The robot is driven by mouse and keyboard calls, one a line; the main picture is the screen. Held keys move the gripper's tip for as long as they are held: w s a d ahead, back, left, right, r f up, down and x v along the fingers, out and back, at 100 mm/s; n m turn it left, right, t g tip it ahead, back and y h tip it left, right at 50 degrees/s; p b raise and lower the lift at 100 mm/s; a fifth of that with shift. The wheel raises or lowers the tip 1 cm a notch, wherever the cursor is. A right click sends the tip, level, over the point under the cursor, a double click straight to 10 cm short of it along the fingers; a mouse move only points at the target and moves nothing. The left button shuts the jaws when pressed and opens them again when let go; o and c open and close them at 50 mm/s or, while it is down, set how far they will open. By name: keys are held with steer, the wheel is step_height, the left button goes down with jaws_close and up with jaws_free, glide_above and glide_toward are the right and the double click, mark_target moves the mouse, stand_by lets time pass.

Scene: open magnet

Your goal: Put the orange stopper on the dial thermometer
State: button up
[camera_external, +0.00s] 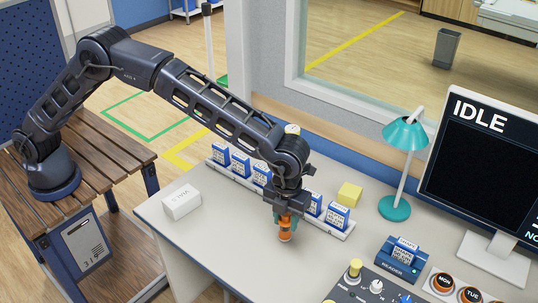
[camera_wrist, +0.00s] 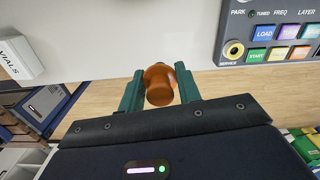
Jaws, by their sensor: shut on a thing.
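My gripper (camera_external: 286,215) points down over the front part of the desk, its green fingers shut on the orange stopper (camera_external: 285,236). In the wrist view my gripper (camera_wrist: 161,86) has one finger on each side of the stopper (camera_wrist: 159,84). I cannot make out the dial thermometer in either view; my arm hides part of the desk.
A row of blue-and-white boxes (camera_external: 240,165) stands behind my gripper. A white box (camera_external: 182,202) is at left. A control console (camera_external: 375,288), blue reader (camera_external: 402,255), teal lamp (camera_external: 395,207), yellow block (camera_external: 349,194) and monitor (camera_external: 480,165) are at right. The desk between white box and console is clear.

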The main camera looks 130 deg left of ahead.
steer(key=s+a+r, duration=0.3)
steer(key=a, duration=0.4)
steer(key=s+a+r, duration=0.2)
steer(key=a, duration=0.6)
step_height(320, 180, up, 12)
steer(key=n, duration=0.2)
glide_above(293, 128)
step_height(293, 128, down, 19)
steer(key=shift+f, duration=0.15)
steer(key=shift+f, duration=0.1)
steer(key=o, duration=0.9)
steer(key=shift+o, duration=0.2)
step_height(293, 128, up, 12)
